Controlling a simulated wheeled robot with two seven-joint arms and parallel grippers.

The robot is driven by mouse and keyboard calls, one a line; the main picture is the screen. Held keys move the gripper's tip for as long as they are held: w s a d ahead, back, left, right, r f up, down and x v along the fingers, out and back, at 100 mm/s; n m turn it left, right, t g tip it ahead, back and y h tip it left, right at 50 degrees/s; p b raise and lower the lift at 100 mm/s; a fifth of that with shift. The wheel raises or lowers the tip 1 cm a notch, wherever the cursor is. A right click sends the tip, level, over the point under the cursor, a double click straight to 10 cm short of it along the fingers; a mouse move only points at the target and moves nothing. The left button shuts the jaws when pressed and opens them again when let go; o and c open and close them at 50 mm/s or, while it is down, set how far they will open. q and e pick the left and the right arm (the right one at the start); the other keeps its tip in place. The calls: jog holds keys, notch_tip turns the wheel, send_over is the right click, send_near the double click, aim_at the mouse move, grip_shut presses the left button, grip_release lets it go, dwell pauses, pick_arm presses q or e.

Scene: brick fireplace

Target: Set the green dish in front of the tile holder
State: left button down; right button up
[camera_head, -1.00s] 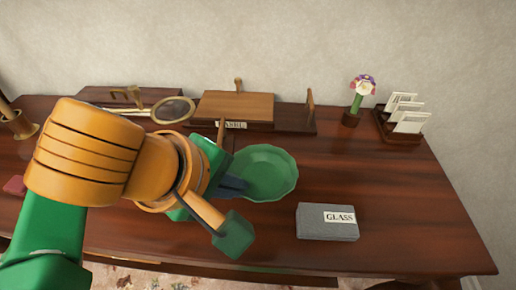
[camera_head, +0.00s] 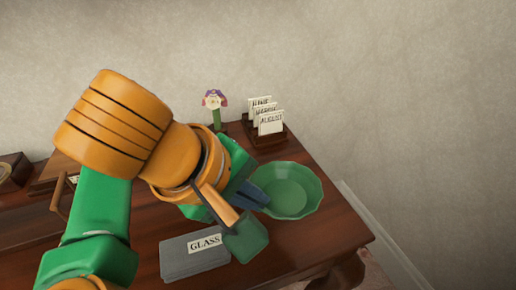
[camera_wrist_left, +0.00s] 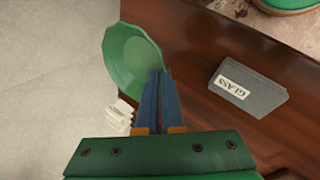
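The green dish (camera_head: 290,188) is round with a scalloped rim, near the table's right edge. My left gripper (camera_head: 252,195) is shut on its near-left rim. The dish and the closed dark blue fingers (camera_wrist_left: 158,78) also show in the left wrist view, the dish (camera_wrist_left: 130,52) to their upper left. The dish looks held above the table; the exact height cannot be told. The tile holder (camera_head: 268,139) is a dark wooden rack with white lettered tiles at the table's back right, behind and left of the dish. My right gripper is not in view.
A grey box labelled GLASS (camera_head: 190,262) lies at the front of the wooden table (camera_head: 325,238). A flower in a small pot (camera_head: 216,108) stands left of the tile holder. A wooden board (camera_head: 50,177) is at the left. The wall is close behind the table.

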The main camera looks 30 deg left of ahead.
aim_at(276, 178)
pick_arm(q)
jog(key=w, duration=0.1)
jog(key=w+f+p, duration=0.1)
jog(key=w, duration=0.2)
jog(key=shift+w+a+f+p, duration=0.1)
jog(key=shift+a+f+p, duration=0.1)
jog(key=shift+f+p, duration=0.2)
jog(key=w+p, duration=0.2)
jog(key=p, duration=0.4)
jog(key=shift+w+a+f, duration=0.1)
jog(key=shift+w+f, duration=0.05)
jog(key=shift+w, duration=0.25)
jog(key=f, duration=0.1)
jog(key=w+f+b, duration=0.1)
jog(key=f+b, duration=0.1)
jog(key=shift+w+a+f, duration=0.15)
jog(key=shift+w+f, duration=0.25)
jog(key=x, duration=0.4)
jog(key=a+x, duration=0.1)
jog(key=x, duration=0.1)
jog(key=shift+f, duration=0.65)
